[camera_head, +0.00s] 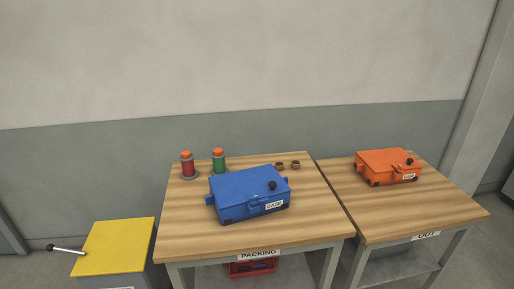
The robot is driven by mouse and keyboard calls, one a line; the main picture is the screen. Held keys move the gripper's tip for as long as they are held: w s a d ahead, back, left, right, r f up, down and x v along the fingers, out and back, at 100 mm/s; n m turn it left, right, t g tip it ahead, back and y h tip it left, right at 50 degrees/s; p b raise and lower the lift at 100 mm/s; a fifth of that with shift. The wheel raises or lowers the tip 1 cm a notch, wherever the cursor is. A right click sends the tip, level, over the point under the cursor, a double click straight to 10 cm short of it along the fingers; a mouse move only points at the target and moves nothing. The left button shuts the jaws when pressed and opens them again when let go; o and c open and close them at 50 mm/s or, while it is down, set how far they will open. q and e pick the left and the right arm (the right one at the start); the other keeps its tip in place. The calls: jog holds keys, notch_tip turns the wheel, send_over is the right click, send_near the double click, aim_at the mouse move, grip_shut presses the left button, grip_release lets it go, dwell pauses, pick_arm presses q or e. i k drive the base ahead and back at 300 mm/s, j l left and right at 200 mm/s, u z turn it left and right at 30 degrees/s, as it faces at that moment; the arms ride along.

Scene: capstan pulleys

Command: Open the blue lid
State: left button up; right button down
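A blue case (248,194) stands on the wooden table labelled PACKING, a little right of the table's middle. Its blue lid (245,184) looks closed. A black knob (272,185) sits on the lid's right part, and a white CASE label is on the front. Small blue tabs stick out at the case's sides. Neither of my grippers shows in the head view.
Red (188,170) and green (219,165) spools with orange tops and two small brown rings (287,165) stand behind the case. An orange case (387,167) stands on the right table (440,208), marked OUT. A yellow-topped box (115,247) with a lever (68,250) is left. A red bin (250,268) is below.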

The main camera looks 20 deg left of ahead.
aim_at(232, 188)
jog(key=i+j+u, duration=0.25)
jog(key=i+j, duration=0.2)
jog(key=j, duration=0.25)
jog(key=i+j+u, duration=0.2)
jog(key=i+j, duration=0.3)
jog(key=j, duration=0.1)
